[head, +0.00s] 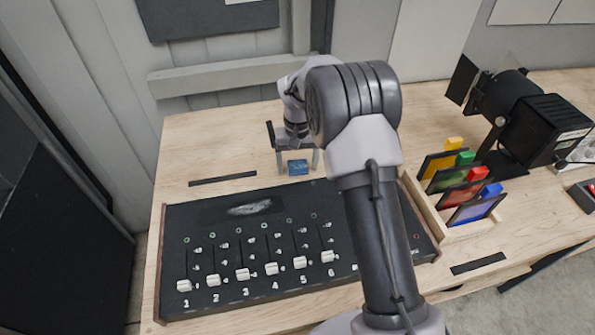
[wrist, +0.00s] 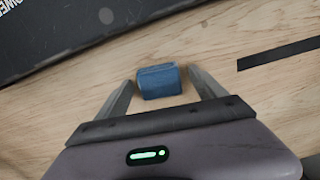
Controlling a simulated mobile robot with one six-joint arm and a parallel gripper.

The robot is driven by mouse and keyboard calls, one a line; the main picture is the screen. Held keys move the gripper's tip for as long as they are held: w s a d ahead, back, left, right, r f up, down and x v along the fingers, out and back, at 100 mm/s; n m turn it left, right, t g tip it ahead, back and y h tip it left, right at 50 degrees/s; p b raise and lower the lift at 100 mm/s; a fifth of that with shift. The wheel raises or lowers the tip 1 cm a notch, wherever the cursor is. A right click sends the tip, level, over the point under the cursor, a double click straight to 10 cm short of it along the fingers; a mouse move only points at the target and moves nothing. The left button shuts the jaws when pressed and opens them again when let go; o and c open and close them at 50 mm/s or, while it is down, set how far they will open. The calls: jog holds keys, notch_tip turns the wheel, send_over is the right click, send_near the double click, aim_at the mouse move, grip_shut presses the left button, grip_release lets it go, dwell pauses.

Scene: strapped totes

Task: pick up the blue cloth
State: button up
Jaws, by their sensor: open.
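The blue cloth (head: 298,167) is a small folded block lying on the wooden table, behind the black fader board. It also shows in the wrist view (wrist: 159,81), between the tips of my two fingers. My gripper (head: 297,160) is open and points down at the cloth. In the wrist view my gripper (wrist: 160,88) has one finger on each side of the cloth, with a gap of bare wood at both sides. I cannot tell exactly how high the fingertips are above the table.
The black fader board (head: 240,210) lies just in front of the cloth. A wooden rack (head: 466,232) of coloured filter frames and a black stage lamp (head: 520,115) stand to the right. Black tape strips (head: 222,179) mark the table. Bare wood lies left of the cloth.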

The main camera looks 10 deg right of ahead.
aim_at(298, 164)
jog(key=shift+r, duration=0.15)
jog(key=shift+c, duration=0.7)
jog(key=c, duration=1.3)
notch_tip(298, 164, up, 10)
jog(key=p, duration=0.3)
jog(key=shift+p, duration=0.35)
